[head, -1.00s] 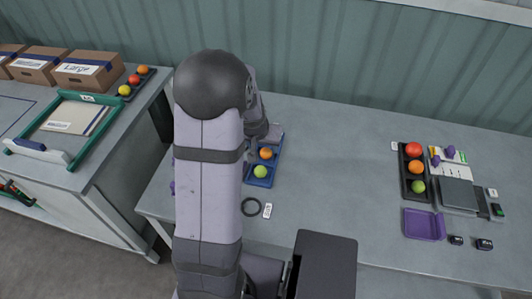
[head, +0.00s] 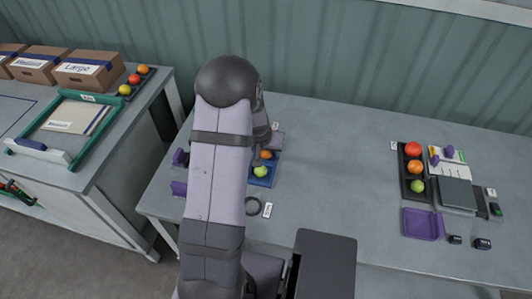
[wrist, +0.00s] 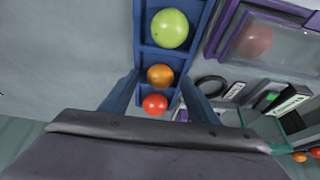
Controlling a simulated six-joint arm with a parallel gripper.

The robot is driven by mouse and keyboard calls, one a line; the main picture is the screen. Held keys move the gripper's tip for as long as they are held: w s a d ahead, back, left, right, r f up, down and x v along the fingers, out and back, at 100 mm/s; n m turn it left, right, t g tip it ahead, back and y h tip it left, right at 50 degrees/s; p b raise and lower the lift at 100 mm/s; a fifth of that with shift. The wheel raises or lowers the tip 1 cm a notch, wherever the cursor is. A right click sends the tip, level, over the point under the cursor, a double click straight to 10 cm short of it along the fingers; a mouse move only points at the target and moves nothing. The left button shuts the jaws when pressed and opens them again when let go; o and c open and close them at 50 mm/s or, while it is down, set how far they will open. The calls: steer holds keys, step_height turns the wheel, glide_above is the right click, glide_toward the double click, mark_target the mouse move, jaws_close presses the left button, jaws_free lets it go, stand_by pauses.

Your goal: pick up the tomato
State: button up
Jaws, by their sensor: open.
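A blue tray (head: 262,182) holds a row of tomatoes on the table. In the wrist view the tray (wrist: 146,60) holds a green tomato (wrist: 170,28), an orange tomato (wrist: 160,76) and a red tomato (wrist: 155,104). In the head view the green (head: 261,172) and orange (head: 265,155) ones show; my arm hides the red one. My gripper (wrist: 160,74) is open and empty, its fingers to either side of the row around the orange and red tomatoes. Their height above the tray is hard to tell.
A purple container (wrist: 238,35) with a reddish round thing inside lies beside the tray. A black tray (head: 404,180) of tomatoes stands far right. The table's middle is clear.

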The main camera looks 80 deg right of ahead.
mark_target(266, 151)
steer(key=c, duration=0.8)
step_height(266, 151, up, 10)
steer(key=shift+w+d+f+n+t+y+p, duration=0.1)
steer(key=shift+w+d+n+t+y+p, duration=0.55)
steer(key=shift+w+d+n, duration=1.5)
steer(key=shift+w+d+f+n+t+y+p, duration=0.1)
steer(key=shift+w+d+n+t+y+p, duration=0.6)
steer(key=shift+w+d+n, duration=1.45)
steer(key=shift+w+d+f+n+t+y+p, duration=0.1)
steer(key=shift+w+d+n+t+y+p, duration=0.25)
steer(key=shift+w+d+n+t+p, duration=1.65)
steer(key=shift+s+d+n+g+b, duration=0.25)
steer(key=shift+n+g+b, duration=0.25)
steer(key=shift+g+b, duration=0.1)
steer(key=shift+s+d+n+g+b, duration=0.25)
steer(key=shift+n+g+b, duration=0.2)
steer(key=shift+n+b, duration=0.1)
